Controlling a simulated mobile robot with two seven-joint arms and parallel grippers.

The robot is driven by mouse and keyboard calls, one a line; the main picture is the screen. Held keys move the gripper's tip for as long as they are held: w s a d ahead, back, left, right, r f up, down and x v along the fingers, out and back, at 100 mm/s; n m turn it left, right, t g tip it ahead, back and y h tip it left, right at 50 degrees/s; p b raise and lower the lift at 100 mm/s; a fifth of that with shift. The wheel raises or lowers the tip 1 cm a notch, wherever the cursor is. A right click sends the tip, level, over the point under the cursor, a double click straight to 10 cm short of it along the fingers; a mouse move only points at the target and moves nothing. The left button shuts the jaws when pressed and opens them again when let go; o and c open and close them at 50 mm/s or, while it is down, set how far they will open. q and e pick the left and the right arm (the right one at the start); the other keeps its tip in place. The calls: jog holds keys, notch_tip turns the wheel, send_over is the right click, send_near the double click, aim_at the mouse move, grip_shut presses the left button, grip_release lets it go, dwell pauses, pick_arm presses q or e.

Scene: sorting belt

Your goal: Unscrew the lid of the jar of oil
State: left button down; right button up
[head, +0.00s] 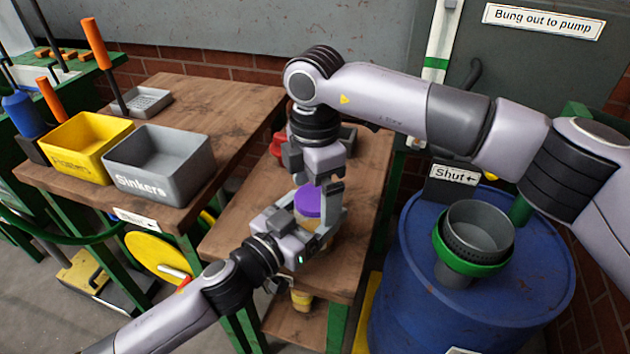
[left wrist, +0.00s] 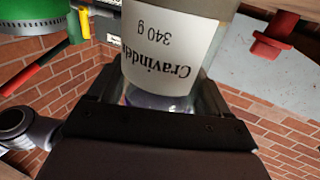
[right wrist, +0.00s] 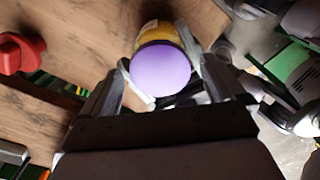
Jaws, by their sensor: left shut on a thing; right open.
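The jar (head: 318,234) stands upright on the near part of the wooden bench, with a purple lid (head: 307,201) on top. Its white label (left wrist: 160,50) reads "Cravinde…" and "340 g" upside down in the left wrist view. My left gripper (head: 300,232) is shut around the jar's body from the near side. My right gripper (head: 320,188) points down from above and is open. In the right wrist view the purple lid (right wrist: 163,70) lies between its parted fingers, with yellowish jar below. Whether a finger touches the lid I cannot tell.
A yellow bin (head: 88,147) and a grey "Sinkers" bin (head: 160,165) stand on the left table. A blue drum (head: 420,290) with a grey strainer (head: 478,228) is at right. A red object (head: 277,145) sits behind the right gripper. The bench's near left is bare.

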jog(key=c, duration=1.2)
